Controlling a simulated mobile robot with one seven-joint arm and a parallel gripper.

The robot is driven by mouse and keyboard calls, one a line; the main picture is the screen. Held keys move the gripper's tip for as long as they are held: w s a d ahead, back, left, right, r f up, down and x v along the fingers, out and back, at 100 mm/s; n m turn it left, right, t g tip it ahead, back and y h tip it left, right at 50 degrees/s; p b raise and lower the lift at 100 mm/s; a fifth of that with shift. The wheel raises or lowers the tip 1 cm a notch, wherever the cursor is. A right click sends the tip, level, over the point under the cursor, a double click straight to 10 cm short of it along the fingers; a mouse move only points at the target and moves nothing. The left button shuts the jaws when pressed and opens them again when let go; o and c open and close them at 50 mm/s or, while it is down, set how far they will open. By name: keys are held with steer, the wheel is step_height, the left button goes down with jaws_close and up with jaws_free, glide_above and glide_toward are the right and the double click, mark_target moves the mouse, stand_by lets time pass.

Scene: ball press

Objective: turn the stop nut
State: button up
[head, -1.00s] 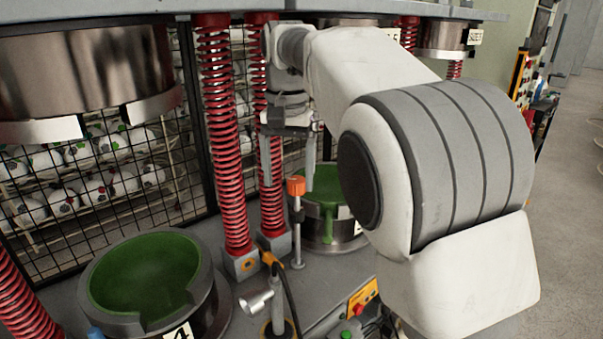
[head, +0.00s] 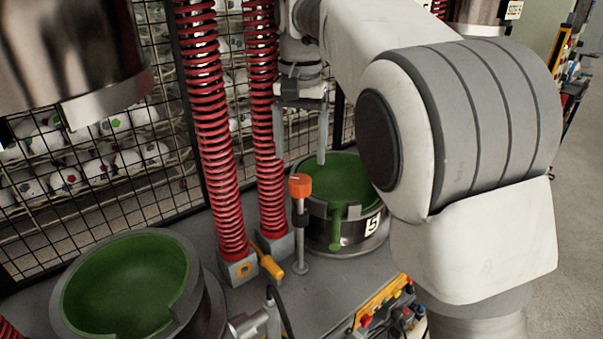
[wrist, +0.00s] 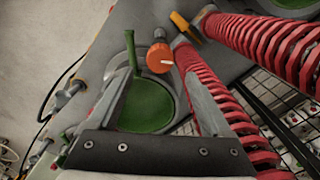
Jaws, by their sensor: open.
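The stop nut (head: 301,186) appears to be the orange knob with a pale mark, on top of a thin upright metal post. My gripper (head: 301,158) is open and empty, its fingers pointing down. In the head view its fingertips show just above the knob. In the wrist view the orange knob (wrist: 160,58) lies just beyond and between the two fingertips (wrist: 159,75). No contact with the knob shows, and I cannot tell the exact height gap.
A green-lined mould (head: 345,240) labelled 5 stands right behind the post. Red springs (head: 262,130) rise close to its left, beside a yellow-handled part (head: 271,263). Another green mould (head: 125,290) is at lower left. A wire cage (head: 160,150) with balls stands behind.

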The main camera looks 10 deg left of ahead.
mark_target(301, 179)
step_height(301, 179, down, 7)
steer(key=shift+s+r+b, duration=0.1)
steer(key=shift+b, duration=0.25)
steer(key=c, duration=1.3)
steer(key=shift+r, duration=0.1)
jaws_close()
